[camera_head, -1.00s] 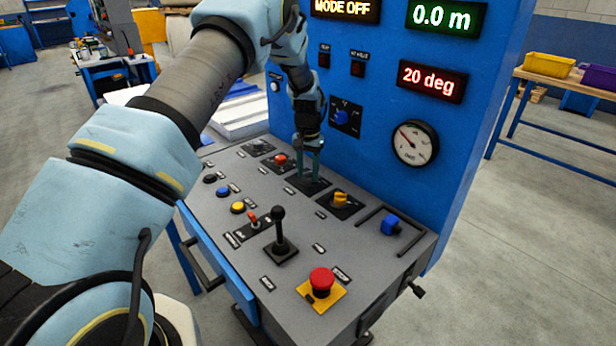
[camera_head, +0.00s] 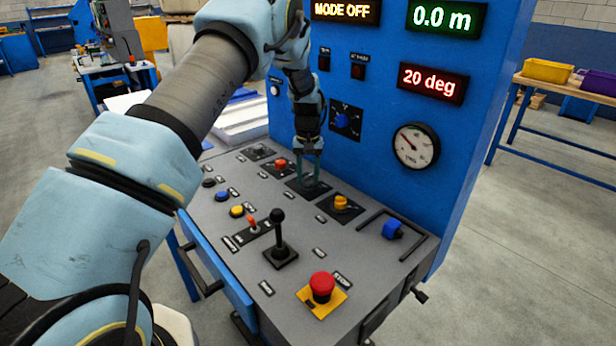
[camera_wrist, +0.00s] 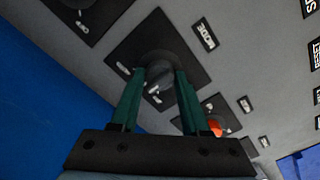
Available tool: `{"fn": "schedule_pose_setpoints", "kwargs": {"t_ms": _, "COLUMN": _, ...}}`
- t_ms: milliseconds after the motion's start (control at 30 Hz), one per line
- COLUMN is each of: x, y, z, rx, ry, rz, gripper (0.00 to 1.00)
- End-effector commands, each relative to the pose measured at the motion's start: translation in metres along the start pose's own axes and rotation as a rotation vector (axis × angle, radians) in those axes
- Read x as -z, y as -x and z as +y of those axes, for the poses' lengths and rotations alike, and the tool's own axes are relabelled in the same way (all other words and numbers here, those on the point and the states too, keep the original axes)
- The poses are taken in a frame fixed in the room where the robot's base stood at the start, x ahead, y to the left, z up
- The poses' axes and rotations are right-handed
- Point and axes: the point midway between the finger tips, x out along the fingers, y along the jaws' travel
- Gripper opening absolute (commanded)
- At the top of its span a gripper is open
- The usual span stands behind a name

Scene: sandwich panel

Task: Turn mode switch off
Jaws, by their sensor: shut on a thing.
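The mode switch is a black rotary knob (camera_wrist: 158,72) on a black square plate, with a label reading MODE beside it in the wrist view. Its plate (camera_head: 296,184) also shows on the sloped grey console in the head view, with the knob mostly hidden by my gripper. My gripper (camera_wrist: 160,74) points down at the plate, its two green fingers on either side of the knob and shut on it. The fingers also show in the head view (camera_head: 308,180). The upper display (camera_head: 342,10) reads MODE OFF.
An orange-red knob (camera_head: 281,164) and a yellow knob (camera_head: 341,203) flank the mode switch closely. A black joystick (camera_head: 279,230), a red emergency button (camera_head: 322,285) and a blue switch (camera_head: 392,229) stand nearer the front and right. The blue upright panel (camera_head: 376,120) rises behind.

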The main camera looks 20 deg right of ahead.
Motion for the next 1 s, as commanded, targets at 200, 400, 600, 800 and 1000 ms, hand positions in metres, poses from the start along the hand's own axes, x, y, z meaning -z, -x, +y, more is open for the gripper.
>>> {"fn": "schedule_pose_setpoints", "kwargs": {"t_ms": 200, "x": 0.0, "y": 0.0, "z": 0.0, "rx": 0.0, "ry": -0.001, "rz": 0.0, "gripper": 0.56}}
{"fn": "schedule_pose_setpoints", "kwargs": {"t_ms": 400, "x": 0.0, "y": 0.0, "z": 0.0, "rx": 0.0, "ry": -0.001, "rz": 0.0, "gripper": 0.76}}
{"fn": "schedule_pose_setpoints", "kwargs": {"t_ms": 600, "x": 0.0, "y": 0.0, "z": 0.0, "rx": 0.0, "ry": -0.001, "rz": 0.0, "gripper": 0.76}}
{"fn": "schedule_pose_setpoints", "kwargs": {"t_ms": 800, "x": 0.001, "y": 0.015, "z": 0.0, "rx": -0.001, "ry": -0.002, "rz": 0.003, "gripper": 0.76}}
{"fn": "schedule_pose_setpoints", "kwargs": {"t_ms": 1000, "x": 0.001, "y": 0.053, "z": 0.0, "rx": -0.002, "ry": -0.002, "rz": 0.005, "gripper": 0.76}}
